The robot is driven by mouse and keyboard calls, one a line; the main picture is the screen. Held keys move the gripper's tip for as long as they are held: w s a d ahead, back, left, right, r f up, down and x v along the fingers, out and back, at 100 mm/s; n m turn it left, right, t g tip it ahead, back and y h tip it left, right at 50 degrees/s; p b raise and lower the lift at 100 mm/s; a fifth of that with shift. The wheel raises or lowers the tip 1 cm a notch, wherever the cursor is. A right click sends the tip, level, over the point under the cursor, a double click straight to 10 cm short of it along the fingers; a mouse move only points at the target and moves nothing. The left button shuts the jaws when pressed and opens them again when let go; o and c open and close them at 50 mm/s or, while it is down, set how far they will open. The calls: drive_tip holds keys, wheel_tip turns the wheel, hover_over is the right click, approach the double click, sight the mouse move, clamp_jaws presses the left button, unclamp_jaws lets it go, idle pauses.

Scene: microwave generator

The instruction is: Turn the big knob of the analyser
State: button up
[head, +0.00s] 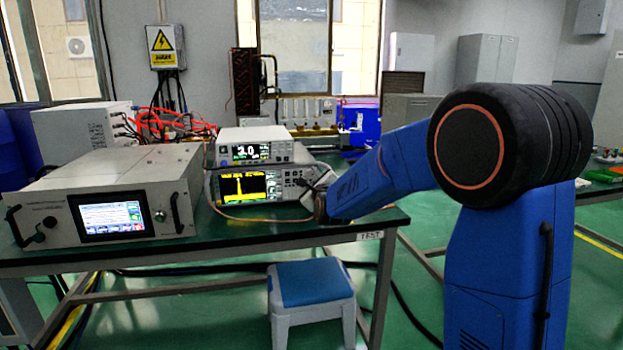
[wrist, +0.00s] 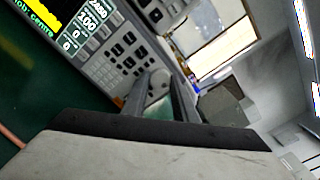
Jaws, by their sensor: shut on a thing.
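The analyser (head: 247,188) stands on the green bench, its lit screen showing a yellow trace. In the wrist view its front panel (wrist: 104,75) appears tilted, with the screen (wrist: 38,14) at top left and rows of buttons. My gripper (head: 316,184) is at the right end of the analyser's front. In the wrist view my gripper (wrist: 163,92) has its fingers against the panel beside the buttons.
A smaller meter (head: 252,150) sits on top of the analyser. A large instrument with a touch screen (head: 112,218) stands to the left on the bench (head: 215,240). An orange cable (head: 250,218) runs along the bench in front of the analyser. A blue-topped stool (head: 312,284) stands below.

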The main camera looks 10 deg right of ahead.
drive_tip(key=n, duration=0.6)
drive_tip(key=shift+n, duration=0.4)
drive_tip(key=n, duration=0.6)
drive_tip(key=shift+f, duration=0.1)
drive_tip(key=n, duration=0.5)
drive_tip(key=shift+n, duration=2.5)
drive_tip(key=shift+f, duration=0.1)
drive_tip(key=o, duration=1.1)
drive_tip(key=shift+c, duration=0.2)
drive_tip(key=s, duration=1.7)
drive_tip(key=shift+s, duration=0.25)
